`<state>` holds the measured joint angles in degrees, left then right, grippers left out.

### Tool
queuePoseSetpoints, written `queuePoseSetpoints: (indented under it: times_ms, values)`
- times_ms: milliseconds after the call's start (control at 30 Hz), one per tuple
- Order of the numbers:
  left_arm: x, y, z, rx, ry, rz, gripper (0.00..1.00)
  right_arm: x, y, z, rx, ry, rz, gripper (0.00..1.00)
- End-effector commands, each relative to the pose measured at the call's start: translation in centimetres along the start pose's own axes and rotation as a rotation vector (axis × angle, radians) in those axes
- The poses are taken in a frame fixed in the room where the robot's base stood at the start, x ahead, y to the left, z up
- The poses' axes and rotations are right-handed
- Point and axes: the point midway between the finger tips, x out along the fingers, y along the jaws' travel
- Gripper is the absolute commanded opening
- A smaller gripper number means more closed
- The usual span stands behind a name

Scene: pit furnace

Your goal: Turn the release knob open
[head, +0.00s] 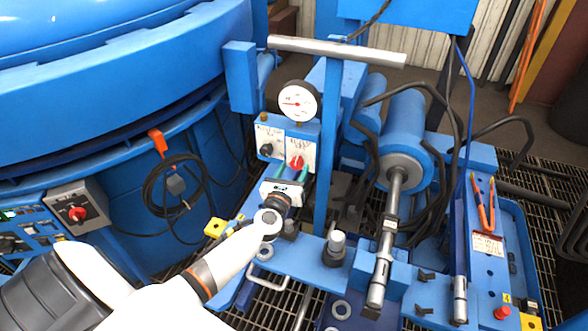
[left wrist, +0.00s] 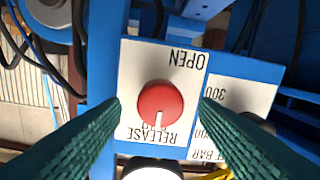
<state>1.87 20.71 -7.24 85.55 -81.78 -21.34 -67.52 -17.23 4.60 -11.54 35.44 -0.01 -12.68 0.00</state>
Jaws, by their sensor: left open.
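The release knob (head: 296,161) is a small red round knob on a white plate, on the blue block below the pressure gauge. In the left wrist view the red knob (left wrist: 160,103) shows upside down, with OPEN and RELEASE printed on its plate (left wrist: 140,62) and a white mark on the knob toward RELEASE. My left gripper (head: 290,174) is just in front of the plate. It is open, with its green ridged fingers (left wrist: 160,108) on either side of the knob; I see gaps and no contact. My right gripper is not in view.
A black knob (head: 266,149) on its own white plate sits just left of the red one. The gauge (head: 297,101) is above, and a T-handle post (head: 330,140) stands close on the right. Another red switch (head: 77,213) is on a grey box at far left.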

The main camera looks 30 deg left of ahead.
Motion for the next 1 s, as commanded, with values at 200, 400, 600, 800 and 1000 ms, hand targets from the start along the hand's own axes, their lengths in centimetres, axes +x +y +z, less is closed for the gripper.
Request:
queuePoseSetpoints:
  times_ms: [200,400,600,800,1000]
  values:
    - [1.01,0.05,0.01,0.000,-0.001,0.001,0.55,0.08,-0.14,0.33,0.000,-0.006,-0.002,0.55]
    - [1.00,0.04,0.01,0.000,-0.001,0.001,0.55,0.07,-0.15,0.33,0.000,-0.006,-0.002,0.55]
    - [0.98,0.04,0.01,0.000,-0.001,0.001,0.24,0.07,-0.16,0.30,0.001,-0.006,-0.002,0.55]
    - [0.97,0.05,0.02,-0.003,-0.001,0.001,0.11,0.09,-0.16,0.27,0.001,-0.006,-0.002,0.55]
    - [0.97,0.03,0.06,-0.043,-0.002,0.001,0.11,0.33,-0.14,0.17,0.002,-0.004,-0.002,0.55]
